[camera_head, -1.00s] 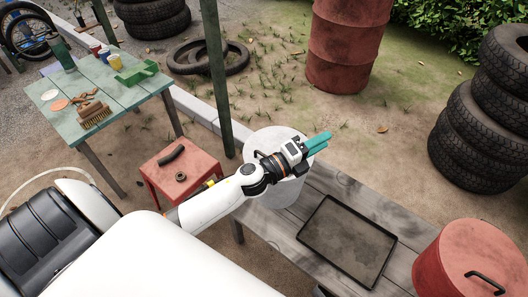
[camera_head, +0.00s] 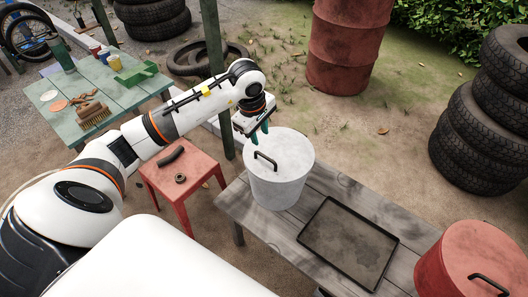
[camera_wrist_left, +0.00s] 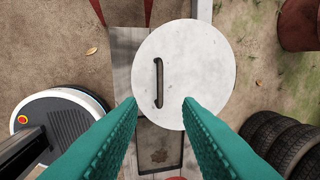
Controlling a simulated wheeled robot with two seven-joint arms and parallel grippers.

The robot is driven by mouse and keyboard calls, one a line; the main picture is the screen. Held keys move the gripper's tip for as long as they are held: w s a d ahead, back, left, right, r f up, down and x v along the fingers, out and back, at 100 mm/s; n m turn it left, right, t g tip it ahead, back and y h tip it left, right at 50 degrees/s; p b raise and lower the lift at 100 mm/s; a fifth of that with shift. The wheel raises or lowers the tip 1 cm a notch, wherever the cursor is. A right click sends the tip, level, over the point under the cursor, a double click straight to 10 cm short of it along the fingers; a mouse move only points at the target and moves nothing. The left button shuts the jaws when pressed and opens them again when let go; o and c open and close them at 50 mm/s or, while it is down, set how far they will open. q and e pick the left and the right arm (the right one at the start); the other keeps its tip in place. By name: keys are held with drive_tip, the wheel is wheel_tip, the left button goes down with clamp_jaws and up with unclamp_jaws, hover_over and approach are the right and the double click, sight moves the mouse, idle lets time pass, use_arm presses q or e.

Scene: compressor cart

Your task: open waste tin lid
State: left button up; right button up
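A pale grey-white tin (camera_head: 277,186) stands on the wooden bench. Its flat round lid (camera_head: 290,147) is seated on top, with a dark bar handle (camera_head: 265,160). In the left wrist view the lid (camera_wrist_left: 205,75) and its upright-looking handle (camera_wrist_left: 158,83) show beyond my fingers. My left gripper (camera_head: 258,138) points down near the lid's back-left side. Its teal fingers are apart and empty in the left wrist view (camera_wrist_left: 159,104), clear of the handle. A red tin (camera_head: 470,265) with a closed lid and dark handle stands at lower right. My right gripper is not in view.
A black-rimmed tray (camera_head: 348,242) lies on the bench (camera_head: 258,222) right of the pale tin. A red stool (camera_head: 188,190) holds a hose piece and a ring. A green post (camera_head: 213,60) rises behind my left arm. Tyres (camera_head: 478,135) are stacked at right.

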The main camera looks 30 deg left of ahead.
sight(265, 156)
use_arm(q)
drive_tip(key=f, duration=0.3)
drive_tip(key=w+f, duration=0.1)
drive_tip(key=f, duration=0.2)
drive_tip(key=w+f, duration=0.1)
drive_tip(key=f, duration=0.3)
drive_tip(key=shift+d+f, duration=0.1)
drive_tip(key=shift+d, duration=0.05)
clamp_jaws()
